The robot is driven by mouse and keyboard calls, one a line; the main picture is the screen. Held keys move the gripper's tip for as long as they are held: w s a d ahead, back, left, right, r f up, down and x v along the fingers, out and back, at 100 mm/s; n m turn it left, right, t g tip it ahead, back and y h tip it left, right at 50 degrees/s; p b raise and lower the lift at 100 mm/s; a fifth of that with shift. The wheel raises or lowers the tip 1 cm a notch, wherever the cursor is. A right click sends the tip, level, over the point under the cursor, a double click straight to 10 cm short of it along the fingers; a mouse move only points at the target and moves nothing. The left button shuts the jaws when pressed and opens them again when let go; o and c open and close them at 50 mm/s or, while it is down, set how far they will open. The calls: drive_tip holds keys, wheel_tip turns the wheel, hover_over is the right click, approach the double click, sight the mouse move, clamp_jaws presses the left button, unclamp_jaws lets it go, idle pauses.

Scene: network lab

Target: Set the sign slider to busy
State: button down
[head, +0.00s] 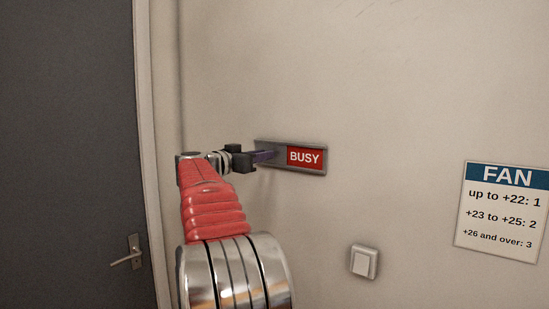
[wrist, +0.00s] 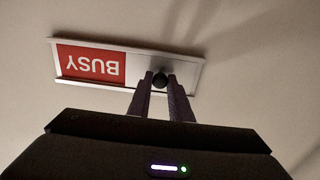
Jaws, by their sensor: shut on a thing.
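The sign (head: 326,146) is a grey-framed plate on the wall, and its right part shows a red panel (head: 305,157) with the word BUSY. In the wrist view the sign (wrist: 188,56) appears upside down, with the red BUSY panel (wrist: 92,66) at the left and a grey slider plate beside it. A dark round knob (wrist: 160,80) stands on the slider. My gripper (wrist: 160,85) has its two fingers on either side of the knob, shut on it. In the head view my gripper (head: 264,155) reaches the sign's left part and hides the knob.
A white wall switch (head: 364,261) is below the sign. A FAN notice (head: 502,213) hangs at the right. A dark door (head: 70,150) with a lever handle (head: 127,258) is at the left. The wall around the sign is clear.

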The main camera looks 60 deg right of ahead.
drive_tip(key=shift+w+r, duration=0.15)
drive_tip(key=shift+w, duration=0.05)
drive_tip(key=c, duration=1.6)
unclamp_jaws()
drive_tip(key=a, duration=0.4)
drive_tip(key=w+a, duration=0.1)
drive_tip(key=a, duration=0.8)
drive_tip(key=shift+w+a+f, duration=0.15)
drive_tip(key=shift+a+f, duration=0.05)
drive_tip(key=shift+a, duration=0.15)
